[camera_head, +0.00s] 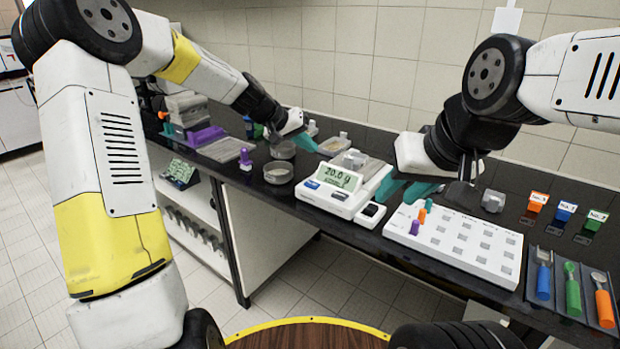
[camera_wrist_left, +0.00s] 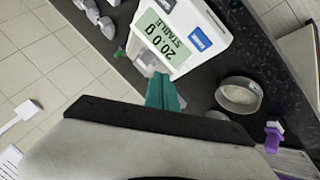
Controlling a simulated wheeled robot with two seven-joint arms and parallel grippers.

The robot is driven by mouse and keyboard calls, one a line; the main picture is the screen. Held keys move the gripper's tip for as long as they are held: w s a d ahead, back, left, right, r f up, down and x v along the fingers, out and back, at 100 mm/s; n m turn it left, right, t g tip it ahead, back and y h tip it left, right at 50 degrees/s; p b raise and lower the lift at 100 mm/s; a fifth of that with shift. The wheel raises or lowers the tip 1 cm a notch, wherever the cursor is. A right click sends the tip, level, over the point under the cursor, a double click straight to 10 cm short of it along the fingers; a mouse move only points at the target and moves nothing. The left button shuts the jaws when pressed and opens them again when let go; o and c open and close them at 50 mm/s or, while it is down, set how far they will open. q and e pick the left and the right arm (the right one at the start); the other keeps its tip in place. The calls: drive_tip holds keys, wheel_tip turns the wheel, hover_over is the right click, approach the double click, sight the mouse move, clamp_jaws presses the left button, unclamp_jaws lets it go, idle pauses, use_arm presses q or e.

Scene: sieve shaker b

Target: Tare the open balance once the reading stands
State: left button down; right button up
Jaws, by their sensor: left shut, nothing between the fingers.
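The white balance (camera_head: 345,199) stands on the dark bench in the middle of the head view. Its green display (camera_head: 338,177) reads 20.0 g; in the left wrist view the display (camera_wrist_left: 160,35) also reads STABLE. A small white unit with a black top (camera_head: 370,213) sits at its front right corner. My left gripper (camera_head: 303,140) is shut and empty, above the bench behind and left of the display. Its teal fingers (camera_wrist_left: 163,93) are together in the left wrist view. My right gripper (camera_head: 402,190) is right of the balance, its teal fingers apart and apparently empty.
Round sieves (camera_head: 278,172) lie left of the balance. A white tray with square recesses (camera_head: 455,241) and colored pegs lies to the right. Labelled blocks (camera_head: 566,210) and a dark rack (camera_head: 573,285) of colored-handled tools are further right. The tiled wall closes the back.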

sight(309, 184)
use_arm(q)
drive_tip(key=shift+f, duration=4.4)
drive_tip(key=shift+f, duration=0.4)
drive_tip(key=shift+f, duration=0.5)
drive_tip(key=shift+r, duration=0.9)
drive_tip(key=shift+r, duration=2.55)
